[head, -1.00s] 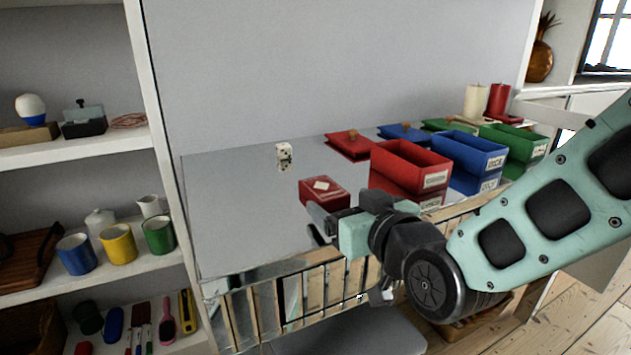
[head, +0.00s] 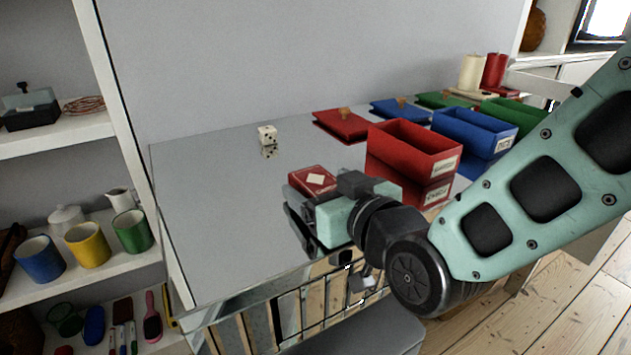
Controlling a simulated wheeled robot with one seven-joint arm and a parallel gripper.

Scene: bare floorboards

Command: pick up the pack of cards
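The pack of cards (head: 318,177) is a small red box with a white diamond on its top. It lies on the glossy table top (head: 215,190), left of the red open box. My gripper (head: 296,210) is low over the table, just in front of the pack in the head view. Its teal body overlaps the pack's near right part. The dark fingers point left and blend with their reflection, so their opening and any contact with the pack cannot be made out.
A white die (head: 267,135) stands behind the pack. Red (head: 415,150), blue (head: 475,130) and green (head: 515,113) open boxes stand to the right, with lids behind them. Shelves with mugs (head: 88,245) stand at the left. The table's left part is clear.

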